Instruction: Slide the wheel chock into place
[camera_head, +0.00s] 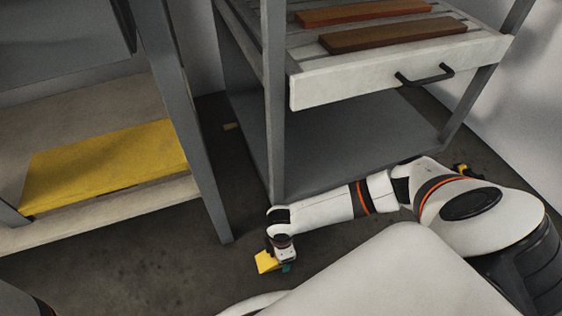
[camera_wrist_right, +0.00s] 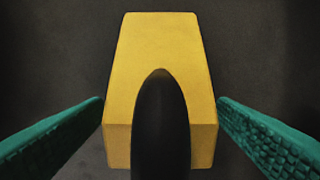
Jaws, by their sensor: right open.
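The yellow wheel chock (camera_head: 266,262) lies on the dark floor near the foot of the grey rack's near post. My right gripper (camera_head: 284,266) reaches down to it, just to its right in the head view. In the right wrist view the chock (camera_wrist_right: 160,45) fills the middle, its narrower end at the top. The green fingers of my right gripper (camera_wrist_right: 160,103) are open, one on each side of it, with their tips close to its sides. I cannot tell whether they touch it. A dark rounded shape covers part of the chock's lower middle. My left gripper is out of view.
The grey rack (camera_head: 277,120) stands behind my right arm, with a handled drawer (camera_head: 400,72) and brown slats (camera_head: 392,34). A second rack at the left bears a yellow slab (camera_head: 105,165). Small yellow pieces lie farther back (camera_head: 231,126) and at the right (camera_head: 462,168).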

